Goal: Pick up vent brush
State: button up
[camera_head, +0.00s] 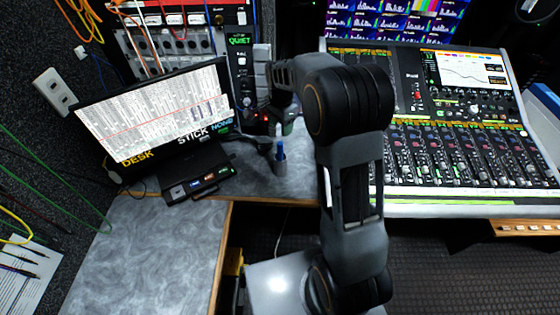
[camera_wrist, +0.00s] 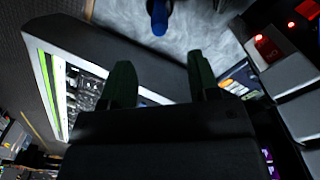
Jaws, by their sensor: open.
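A small upright item with a blue part (camera_head: 280,150) and a pale tip stands at a grey cup-like base (camera_head: 280,167) on the desk, left of my arm; it may be the vent brush, but I cannot tell for sure. A blue end also shows at the top of the wrist view (camera_wrist: 158,14), beyond my fingertips. My gripper (camera_wrist: 160,72) is open, with its two dark green fingers apart and nothing seen between them. In the head view it is mostly hidden behind my arm.
A mixing console (camera_head: 450,150) fills the right side. A monitor (camera_head: 155,110) stands at the left, with a small dark box (camera_head: 197,183) in front. A rack of cables (camera_head: 175,40) stands behind. The grey desk (camera_head: 150,240) is clear at front left.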

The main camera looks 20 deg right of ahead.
aim_at(280, 150)
notch_tip(280, 150, down, 12)
jog(key=shift+f+p, duration=0.2)
jog(key=shift+p, duration=0.4)
jog(key=shift+c, duration=0.2)
jog(key=c, duration=1)
jog(key=shift+r, duration=0.1)
